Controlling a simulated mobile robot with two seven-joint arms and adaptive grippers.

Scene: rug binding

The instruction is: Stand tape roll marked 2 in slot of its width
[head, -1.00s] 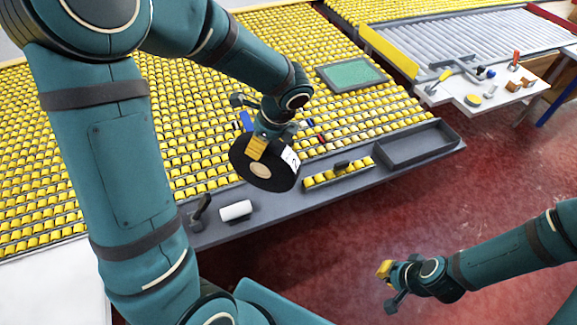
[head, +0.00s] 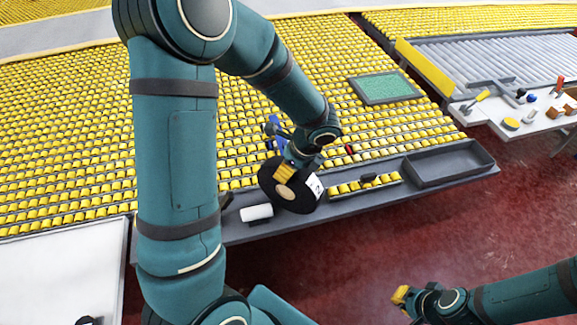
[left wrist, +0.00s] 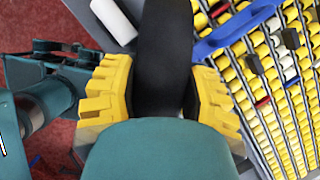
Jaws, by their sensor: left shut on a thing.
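A black tape roll (head: 300,203) with a white label marked 2 and a pale core hangs above the grey ledge in the head view. My left gripper (head: 285,172) is shut on its upper edge. In the left wrist view, my yellow fingers (left wrist: 165,95) sit on both sides of the black roll (left wrist: 165,40), seen edge-on. My right gripper (head: 401,295) is low at the right, over the red floor, away from the roll and empty as far as I can see; its finger gap is unclear. I cannot make out which slot matches the roll.
On the grey ledge (head: 335,215) are a white cylinder (head: 256,212), a strip of yellow rollers (head: 345,189) and an empty grey tray (head: 450,166). A blue object (left wrist: 225,38) lies behind the roll. A green panel (head: 385,87) lies on the yellow roller bed.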

